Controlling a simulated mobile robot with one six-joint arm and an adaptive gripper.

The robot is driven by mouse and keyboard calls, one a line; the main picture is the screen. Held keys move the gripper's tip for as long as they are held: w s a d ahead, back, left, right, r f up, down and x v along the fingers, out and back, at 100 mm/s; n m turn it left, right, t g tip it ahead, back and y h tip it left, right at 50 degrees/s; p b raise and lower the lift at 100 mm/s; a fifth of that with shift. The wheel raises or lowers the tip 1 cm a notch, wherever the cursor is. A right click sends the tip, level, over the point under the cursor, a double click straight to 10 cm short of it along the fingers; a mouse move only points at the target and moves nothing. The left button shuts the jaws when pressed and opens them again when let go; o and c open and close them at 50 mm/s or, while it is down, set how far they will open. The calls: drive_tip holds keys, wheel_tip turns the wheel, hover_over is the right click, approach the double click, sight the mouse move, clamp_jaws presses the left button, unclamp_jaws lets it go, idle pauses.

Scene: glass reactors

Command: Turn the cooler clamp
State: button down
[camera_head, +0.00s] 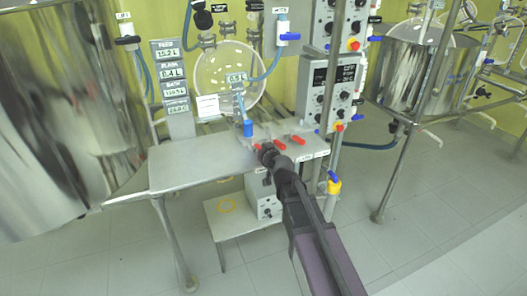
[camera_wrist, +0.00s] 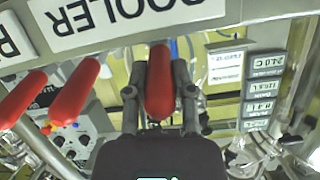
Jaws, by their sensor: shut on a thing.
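The cooler clamp's red handle (camera_wrist: 160,85) stands between the two fingers of my gripper (camera_wrist: 160,100) in the wrist view. The fingers are shut on it, one on each side. A white label reading "COOLER" (camera_wrist: 130,14) appears upside down just above it in the wrist view, partly cut off. In the head view, my gripper (camera_head: 265,152) is at the front edge of the metal bench, at the leftmost of several red handles. The held handle is mostly hidden there by the gripper.
Two more red handles stand beside the held one in the wrist view, one close (camera_wrist: 75,92) and one farther left (camera_wrist: 21,100). On the metal bench (camera_head: 180,165) stand a display column (camera_head: 174,90) and a blue-capped part (camera_head: 248,129). A control box (camera_head: 328,92) is at right.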

drive_tip(key=shift+w+d+r, duration=0.1)
drive_tip(key=shift+d, duration=0.05)
drive_tip(key=shift+c, duration=2.4)
unclamp_jaws()
